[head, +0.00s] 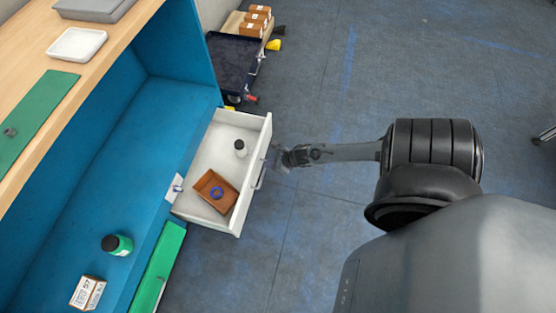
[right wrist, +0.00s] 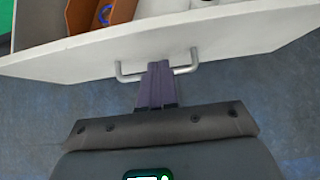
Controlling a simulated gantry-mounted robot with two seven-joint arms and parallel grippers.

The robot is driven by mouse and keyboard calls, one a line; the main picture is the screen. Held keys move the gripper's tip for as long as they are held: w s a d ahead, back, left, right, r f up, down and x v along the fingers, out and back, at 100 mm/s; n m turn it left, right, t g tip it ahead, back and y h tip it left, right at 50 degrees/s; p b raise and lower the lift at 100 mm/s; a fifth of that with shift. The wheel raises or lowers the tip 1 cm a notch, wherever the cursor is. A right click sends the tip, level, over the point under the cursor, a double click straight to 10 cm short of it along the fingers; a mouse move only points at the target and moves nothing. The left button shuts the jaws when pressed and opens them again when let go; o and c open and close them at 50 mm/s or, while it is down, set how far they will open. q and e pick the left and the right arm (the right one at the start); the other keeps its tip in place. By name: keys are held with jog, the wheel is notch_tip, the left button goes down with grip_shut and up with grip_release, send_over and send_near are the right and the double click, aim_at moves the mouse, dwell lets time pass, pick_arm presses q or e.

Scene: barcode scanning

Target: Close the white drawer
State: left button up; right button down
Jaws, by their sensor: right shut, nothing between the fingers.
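The white drawer (head: 222,144) stands pulled out from the blue cabinet. A brown tray (head: 215,190) with a blue ring and a small dark-capped white bottle (head: 240,148) are inside it. Its front panel also shows in the right wrist view (right wrist: 65,58), with a grey bar handle (right wrist: 186,69). My right gripper (head: 276,157) is outside the drawer front, close to the handle. In the right wrist view its shut fingers (right wrist: 159,72) reach the handle's middle, with nothing between them. I cannot tell whether they touch the handle or panel. My left gripper is not in view.
A green drawer front (head: 158,268) is left of the white drawer. A green bottle (head: 117,244) and a white box (head: 88,292) are on the blue shelf. A dark cart (head: 234,62) stands beyond the drawer. Floor right of the drawer is clear around my arm.

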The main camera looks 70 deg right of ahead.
aim_at(255, 163)
jog(key=w+b, duration=0.1)
jog(key=w, duration=0.2)
jog(key=shift+w+r, duration=0.15)
jog(key=shift+w, duration=0.2)
